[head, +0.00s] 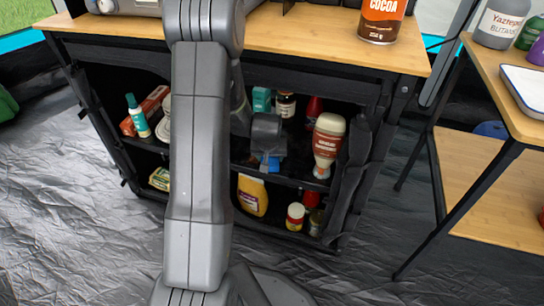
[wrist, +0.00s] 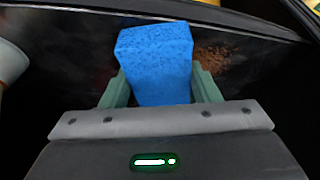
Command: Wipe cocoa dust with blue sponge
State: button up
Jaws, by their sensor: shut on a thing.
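My gripper (wrist: 160,95) is shut on the blue sponge (wrist: 155,55), which sits between its green fingers in the wrist view. Brown cocoa dust (wrist: 218,60) lies on the dark shelf surface just right of the sponge. In the head view my gripper (head: 268,150) reaches into the cabinet's upper shelf, and a bit of the blue sponge (head: 268,163) shows below it. The cocoa dust cannot be made out in the head view. Whether the sponge touches the shelf is hard to tell.
A yellow bottle (head: 252,195) is on the lower shelf. The cocoa tin (head: 381,20) stands on the wooden top (head: 300,38). A side table is at right.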

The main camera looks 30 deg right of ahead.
aim_at(245, 155)
jog(key=shift+w+a, duration=0.85)
jog(key=shift+w, duration=0.1)
jog(key=shift+w+a+f+b, duration=0.25)
jog(key=shift+w+a+b, duration=0.25)
jog(key=shift+w+a, duration=0.35)
jog(key=shift+w+a+b, duration=0.9)
jog(key=shift+w+b, duration=0.2)
jog(key=shift+w, duration=0.05)
jog(key=shift+w+a+r+b, duration=0.15)
jog(key=shift+w+a+b, duration=0.25)
jog(key=shift+w, duration=0.2)
jog(key=shift+r, duration=0.15)
jog(key=shift+r+p, duration=2.35)
jog(key=shift+r, duration=0.6)
